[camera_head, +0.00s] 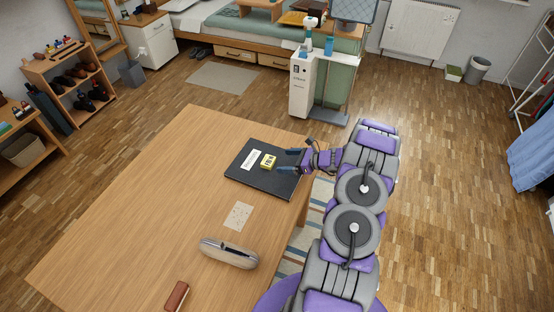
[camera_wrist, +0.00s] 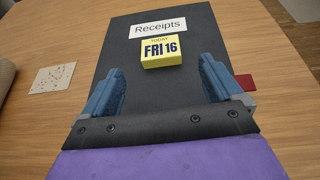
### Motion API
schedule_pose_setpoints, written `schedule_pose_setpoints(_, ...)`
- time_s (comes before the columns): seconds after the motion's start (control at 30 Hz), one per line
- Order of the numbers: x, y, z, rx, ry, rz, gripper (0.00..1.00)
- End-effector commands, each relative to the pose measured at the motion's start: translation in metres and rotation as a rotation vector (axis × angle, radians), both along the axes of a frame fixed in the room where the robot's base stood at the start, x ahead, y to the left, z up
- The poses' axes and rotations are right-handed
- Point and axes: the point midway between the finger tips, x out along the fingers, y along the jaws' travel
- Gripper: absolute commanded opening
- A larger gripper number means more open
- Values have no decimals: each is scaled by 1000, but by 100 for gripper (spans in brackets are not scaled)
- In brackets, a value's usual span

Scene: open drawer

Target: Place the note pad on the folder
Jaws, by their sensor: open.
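My gripper (camera_head: 288,161) is over the folder's right part in the head view. Its blue fingers are open, and nothing is between them in the wrist view (camera_wrist: 160,80). The note pad lies just beyond the fingertips, apart from them.
A speckled paper square (camera_head: 238,216), a beige pouch (camera_head: 229,253) and a reddish-brown block (camera_head: 176,296) lie on the table (camera_head: 130,215) nearer the front. A small red piece (camera_wrist: 245,82) shows beside the right finger. The table's left part is clear.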

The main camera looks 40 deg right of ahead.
Motion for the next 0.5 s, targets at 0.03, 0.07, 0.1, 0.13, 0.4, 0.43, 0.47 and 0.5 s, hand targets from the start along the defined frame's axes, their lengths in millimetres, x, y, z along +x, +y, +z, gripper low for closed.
schedule_pose_setpoints(0.03, -8, -6, 6, 0, -1, -4, 93)
schedule_pose_setpoints(0.07, -12, -9, 8, 0, -1, -3, 93)
schedule_pose_setpoints(0.1, -17, -11, 11, 0, -2, -3, 93)
schedule_pose_setpoints(0.13, -20, -13, 12, 1, -2, -1, 93)
schedule_pose_setpoints(0.4, -34, -19, 24, -7, -3, 15, 93)
schedule_pose_setpoints(0.43, -33, -16, 27, -13, -5, 27, 93)
schedule_pose_setpoints(0.47, -31, -12, 31, -21, -8, 42, 93)
schedule_pose_setpoints(0.5, -28, -5, 38, -33, -12, 68, 93)
